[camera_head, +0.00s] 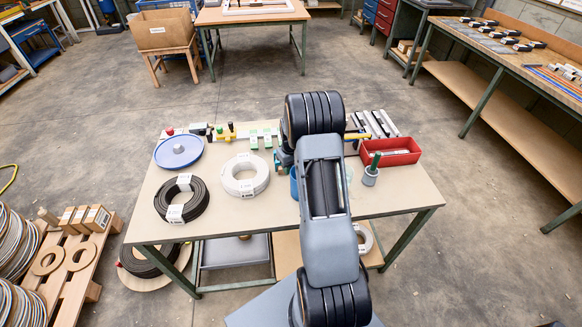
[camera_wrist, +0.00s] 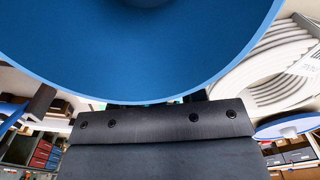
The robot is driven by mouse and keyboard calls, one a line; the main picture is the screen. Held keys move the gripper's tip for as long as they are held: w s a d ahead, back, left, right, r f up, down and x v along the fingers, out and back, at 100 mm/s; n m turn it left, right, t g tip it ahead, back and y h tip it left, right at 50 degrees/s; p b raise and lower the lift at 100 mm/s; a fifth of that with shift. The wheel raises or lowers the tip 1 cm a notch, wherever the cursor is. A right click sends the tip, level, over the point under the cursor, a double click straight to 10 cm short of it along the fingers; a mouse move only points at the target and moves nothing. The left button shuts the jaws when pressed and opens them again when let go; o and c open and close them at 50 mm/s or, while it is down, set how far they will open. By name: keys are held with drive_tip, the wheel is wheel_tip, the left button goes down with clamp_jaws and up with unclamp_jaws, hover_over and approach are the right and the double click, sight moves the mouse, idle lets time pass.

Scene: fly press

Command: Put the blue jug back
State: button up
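The blue jug (camera_head: 294,184) stands on or just over the table (camera_head: 330,205), almost wholly hidden behind my arm in the head view. In the wrist view its round blue body (camera_wrist: 150,62) fills the top of the picture, very close to the camera. My gripper shows in the wrist view as a broad dark bar with screws (camera_wrist: 160,122) just below the curved blue edge. My arm hides the gripper in the head view. Its fingertips do not show, and I cannot tell whether they touch the jug.
A white hose coil (camera_head: 245,176), black coil (camera_head: 181,198) and blue dish (camera_head: 178,151) lie left on the table. A red tray (camera_head: 392,152) and a grey-green bottle-like item (camera_head: 371,172) stand right. Tools line the back. The front right tabletop is clear.

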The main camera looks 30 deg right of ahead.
wheel_tip(320, 180, up, 12)
drive_tip(key=shift+f+b, duration=0.25)
drive_tip(key=shift+b, duration=0.55)
drive_tip(key=s+a+r+t, duration=0.1)
drive_tip(key=s+a+r, duration=0.4)
drive_tip(key=a, duration=0.2)
drive_tip(key=s+a+r+t, duration=0.1)
drive_tip(key=s+a+r, duration=0.4)
drive_tip(key=a, duration=0.2)
drive_tip(key=s+a+t, duration=0.2)
drive_tip(key=s+a, duration=0.5)
drive_tip(key=s, duration=0.3)
drive_tip(key=shift+a+f+n, duration=0.15)
drive_tip(key=shift+n, duration=0.15)
